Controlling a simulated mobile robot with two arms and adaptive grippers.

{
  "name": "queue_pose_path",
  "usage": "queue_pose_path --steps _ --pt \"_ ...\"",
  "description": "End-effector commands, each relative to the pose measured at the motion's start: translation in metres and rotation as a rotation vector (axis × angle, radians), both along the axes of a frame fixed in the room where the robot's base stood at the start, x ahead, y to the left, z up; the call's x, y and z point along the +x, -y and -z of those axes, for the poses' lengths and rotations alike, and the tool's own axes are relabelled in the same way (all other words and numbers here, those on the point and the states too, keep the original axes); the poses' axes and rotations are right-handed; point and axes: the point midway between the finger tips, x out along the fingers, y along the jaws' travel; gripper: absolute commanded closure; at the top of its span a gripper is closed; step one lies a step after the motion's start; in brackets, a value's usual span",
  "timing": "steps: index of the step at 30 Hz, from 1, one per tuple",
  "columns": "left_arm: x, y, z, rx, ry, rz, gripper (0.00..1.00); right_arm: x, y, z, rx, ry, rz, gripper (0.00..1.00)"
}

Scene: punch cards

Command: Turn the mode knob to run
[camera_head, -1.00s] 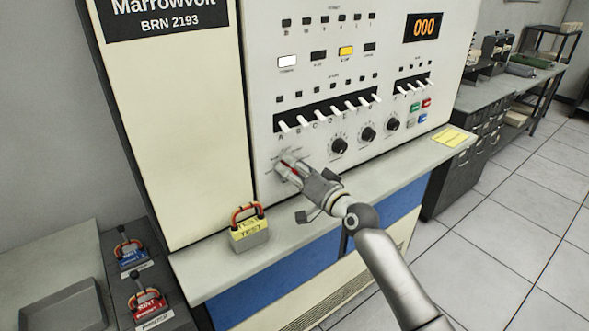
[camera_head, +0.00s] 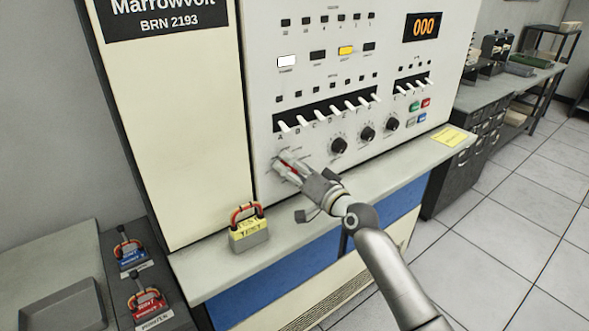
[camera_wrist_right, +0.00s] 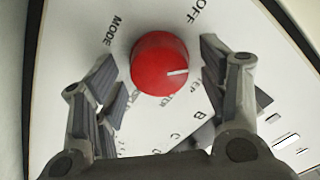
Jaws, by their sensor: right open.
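The mode knob is a round red knob (camera_wrist_right: 160,64) with a white pointer line, on the white console panel. In the right wrist view the line points to the right, below the OFF label. MODE is printed at the knob's upper left; the other labels around it are partly hidden or unreadable. My right gripper (camera_wrist_right: 168,82) is open, with one finger on each side of the knob and gaps showing. In the head view my right gripper (camera_head: 285,165) is at the panel's lower left and mostly covers the red knob (camera_head: 291,169). My left gripper is not in view.
Several black dials (camera_head: 339,146) sit right of the knob, below a row of white switches (camera_head: 331,114). A yellow TEST block with a handle (camera_head: 249,232) stands on the console ledge (camera_head: 210,273). A yellow note (camera_head: 449,137) lies at the ledge's right end.

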Motion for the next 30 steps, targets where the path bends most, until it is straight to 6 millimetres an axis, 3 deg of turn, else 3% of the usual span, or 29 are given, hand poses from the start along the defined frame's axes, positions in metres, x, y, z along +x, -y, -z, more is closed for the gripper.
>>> queue_pose_path --steps 8,24,30 --pt "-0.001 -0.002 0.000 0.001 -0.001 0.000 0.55 -0.007 0.005 0.001 0.001 -0.001 0.000 0.33" --pt "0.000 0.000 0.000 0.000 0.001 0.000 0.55 -0.079 0.058 0.001 -0.002 -0.001 0.001 0.33" --pt "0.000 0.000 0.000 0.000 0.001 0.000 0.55 -0.094 0.069 0.000 -0.001 0.001 0.000 0.33"
